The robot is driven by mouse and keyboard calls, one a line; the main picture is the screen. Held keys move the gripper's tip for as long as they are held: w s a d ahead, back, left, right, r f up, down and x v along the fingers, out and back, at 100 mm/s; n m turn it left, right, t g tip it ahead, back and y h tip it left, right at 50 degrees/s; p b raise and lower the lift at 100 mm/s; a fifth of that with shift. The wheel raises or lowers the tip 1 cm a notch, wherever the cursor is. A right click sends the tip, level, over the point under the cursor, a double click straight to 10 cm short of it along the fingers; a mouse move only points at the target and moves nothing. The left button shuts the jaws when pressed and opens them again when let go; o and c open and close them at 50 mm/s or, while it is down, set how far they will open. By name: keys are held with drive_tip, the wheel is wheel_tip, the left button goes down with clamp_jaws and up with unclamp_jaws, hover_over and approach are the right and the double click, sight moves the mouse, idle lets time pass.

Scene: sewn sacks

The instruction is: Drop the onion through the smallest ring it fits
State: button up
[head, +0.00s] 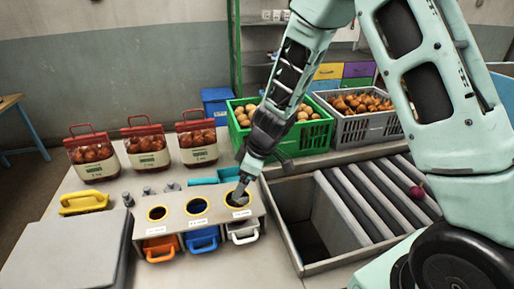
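A sizing stand (178,227) on the bench has three rings with yellow rims: the left ring (157,213) looks smallest, the middle ring (197,206) larger, the right ring (237,198) largest. Their labels are too small to read. Orange (160,249), blue (202,240) and white (243,232) handled bins sit beneath them. My gripper (239,194) points down at the right ring, its tips at or inside the opening. I cannot tell whether it holds anything. A dark red onion (417,191) lies on the roller track (370,200) at right, apart from my gripper.
Three filled sacks (148,145) stand behind the stand. A green crate (312,138) and a grey crate (385,128) of produce are at the back. An open bin (300,212) lies right of the stand. A yellow handle (84,203) and a grey slab (72,255) are at left.

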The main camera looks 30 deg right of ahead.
drive_tip(key=p+v, duration=0.4)
drive_tip(key=v, duration=1)
idle(0.4)
